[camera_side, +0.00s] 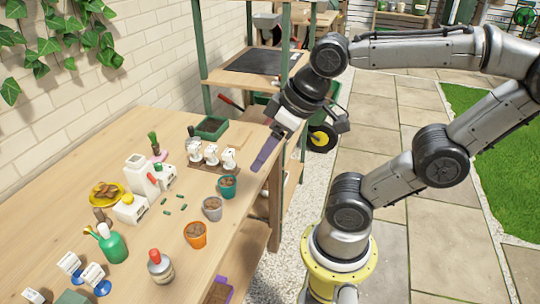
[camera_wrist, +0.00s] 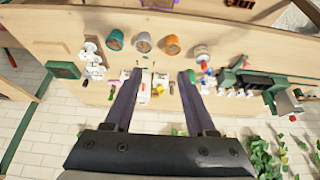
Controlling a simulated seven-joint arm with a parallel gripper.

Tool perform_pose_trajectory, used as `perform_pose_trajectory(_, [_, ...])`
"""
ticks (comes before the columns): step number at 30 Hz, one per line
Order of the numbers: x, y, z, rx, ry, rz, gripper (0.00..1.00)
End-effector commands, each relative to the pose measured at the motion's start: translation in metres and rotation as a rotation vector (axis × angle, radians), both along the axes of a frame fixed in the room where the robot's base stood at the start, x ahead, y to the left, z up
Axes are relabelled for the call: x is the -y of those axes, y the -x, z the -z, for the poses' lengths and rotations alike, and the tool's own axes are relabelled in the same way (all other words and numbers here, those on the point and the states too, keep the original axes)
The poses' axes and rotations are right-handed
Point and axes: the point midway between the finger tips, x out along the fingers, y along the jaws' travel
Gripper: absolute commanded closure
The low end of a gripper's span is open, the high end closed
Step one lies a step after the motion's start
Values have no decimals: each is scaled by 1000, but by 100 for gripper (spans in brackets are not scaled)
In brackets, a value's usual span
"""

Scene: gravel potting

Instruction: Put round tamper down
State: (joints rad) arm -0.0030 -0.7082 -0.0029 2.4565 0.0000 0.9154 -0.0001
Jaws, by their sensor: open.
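My gripper (camera_side: 257,165) is open, with two long purple fingers, raised near the table's right edge beyond the pots. In the wrist view my gripper (camera_wrist: 160,74) has nothing held between its spread fingertips. Three white knobbed tools stand on a brown rack (camera_side: 216,166), left of my gripper in the side view; the white tools also show in the wrist view (camera_wrist: 93,60). White-topped pieces with blue round bases (camera_side: 97,277) are at the near left. I cannot tell which piece is the round tamper.
A teal pot (camera_side: 228,187), a grey pot (camera_side: 212,208) and an orange pot (camera_side: 195,235) stand along the table's right side.

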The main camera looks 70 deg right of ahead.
Motion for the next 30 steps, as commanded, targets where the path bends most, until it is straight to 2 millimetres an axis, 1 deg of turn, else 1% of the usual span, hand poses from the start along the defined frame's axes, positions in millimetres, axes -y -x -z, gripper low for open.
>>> perform_pose_trajectory(1, [0, 5, 5, 7, 0, 2, 40])
perform_pose_trajectory(2, [1, 7, 7, 10, -1, 3, 38])
perform_pose_trajectory(5, [1, 10, 10, 12, 0, 4, 38])
perform_pose_trajectory(16, [1, 10, 9, 12, -1, 5, 38])
perform_pose_trajectory(19, [1, 3, 5, 48, -3, 11, 38])
perform_pose_trajectory(20, [2, -2, 3, 71, 1, 13, 38])
perform_pose_trajectory(23, [7, -28, -20, 214, 27, 17, 38])
perform_pose_trajectory(24, [10, -43, -32, 286, 43, 14, 38])
perform_pose_trajectory(26, [13, -68, -50, 387, 73, 4, 38])
perform_pose_trajectory(27, [15, -85, -61, 448, 92, -6, 38])
perform_pose_trajectory(29, [16, -112, -75, 530, 119, -25, 38])
perform_pose_trajectory(30, [16, -130, -82, 580, 135, -44, 38])
